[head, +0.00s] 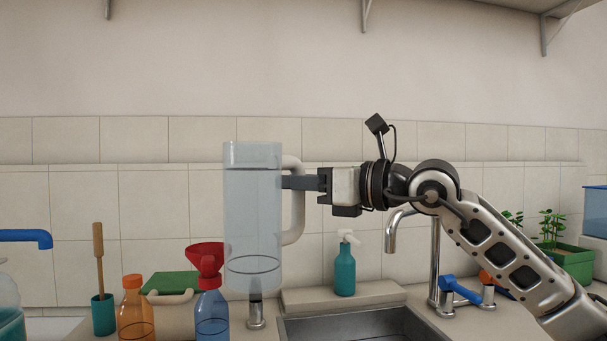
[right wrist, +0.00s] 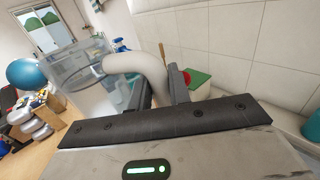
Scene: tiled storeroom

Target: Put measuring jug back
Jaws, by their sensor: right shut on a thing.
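The measuring jug (head: 252,215) is a tall, clear, upright cylinder with a pale handle (head: 294,225) on its right side. In the head view my right gripper (head: 290,182) reaches in from the right and is shut on the upper part of that handle. The jug appears raised, in front of the counter's back part. In the right wrist view the jug (right wrist: 85,75) shows at the left, with its handle (right wrist: 140,66) running between the fingers (right wrist: 160,88). My left gripper is not in view.
A sink (head: 365,325) with a tap (head: 435,250) lies below my right arm. Shelf brackets hang above.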

